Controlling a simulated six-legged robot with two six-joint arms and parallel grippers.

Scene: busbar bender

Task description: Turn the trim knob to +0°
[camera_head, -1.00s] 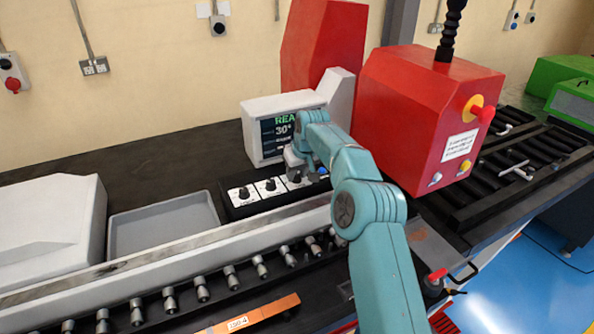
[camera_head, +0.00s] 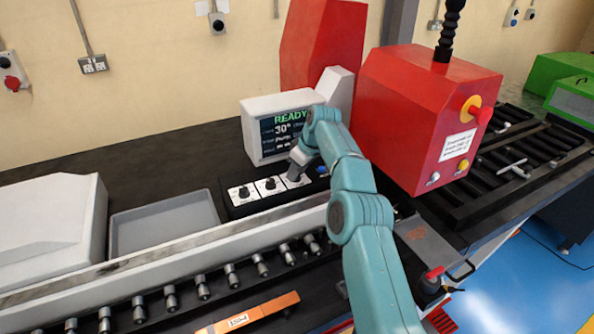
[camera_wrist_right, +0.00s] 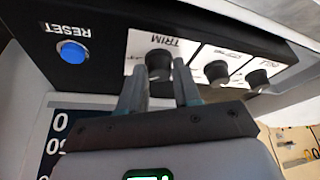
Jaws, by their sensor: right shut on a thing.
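The trim knob (camera_wrist_right: 158,64) is a small dark knob on a white plate marked TRIM, on the black control panel (camera_head: 232,212). In the head view my gripper hides it. My right gripper (camera_wrist_right: 160,85) has one finger on each side of the trim knob, shut on it. In the head view my right gripper (camera_head: 297,172) is at the right-hand white plate of the panel. My left gripper is not in view.
Two other dark knobs (camera_head: 244,192) (camera_head: 270,184) sit to the left on the panel. A blue RESET button (camera_wrist_right: 72,52) is beside the trim plate. The red machine housing (camera_head: 415,115) stands close to the right of my arm. A grey tray (camera_head: 165,225) lies at left.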

